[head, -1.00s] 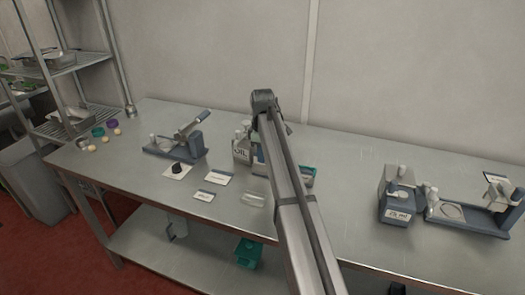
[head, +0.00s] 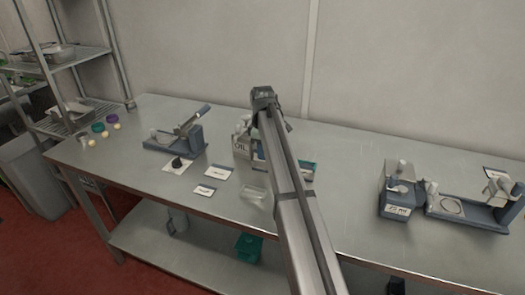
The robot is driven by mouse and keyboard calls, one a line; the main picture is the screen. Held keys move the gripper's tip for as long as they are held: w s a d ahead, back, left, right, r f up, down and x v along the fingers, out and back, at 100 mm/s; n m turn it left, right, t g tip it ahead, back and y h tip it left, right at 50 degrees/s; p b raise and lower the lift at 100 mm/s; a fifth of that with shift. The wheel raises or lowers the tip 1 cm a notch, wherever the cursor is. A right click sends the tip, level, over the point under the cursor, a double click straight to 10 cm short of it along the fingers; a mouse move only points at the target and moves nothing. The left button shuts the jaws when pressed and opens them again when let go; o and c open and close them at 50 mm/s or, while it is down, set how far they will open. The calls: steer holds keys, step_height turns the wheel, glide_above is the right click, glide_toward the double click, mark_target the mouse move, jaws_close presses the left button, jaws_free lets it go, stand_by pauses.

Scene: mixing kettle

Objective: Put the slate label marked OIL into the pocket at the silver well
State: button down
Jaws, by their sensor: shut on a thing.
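My gripper is hidden behind my own arm, which crosses the middle of the head view, so its jaws and anything in them cannot be seen.
A grey-blue press-like device (head: 172,143) stands at left, near a card with a black knob (head: 178,164). A clear tray (head: 254,194) lies left of my arm, a teal-topped item (head: 307,166) right of it. A grey-blue box (head: 397,205) and second device (head: 470,207) stand at right.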

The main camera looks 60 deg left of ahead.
steer(key=shift+f, duration=0.9)
steer(key=c, duration=1.1)
jaws_free()
steer(key=shift+f, duration=0.1)
steer(key=shift+o, duration=0.2)
steer(key=shift+o, duration=1.1)
steer(key=shift+w+a+r, duration=0.1)
steer(key=shift+r, duration=3.55)
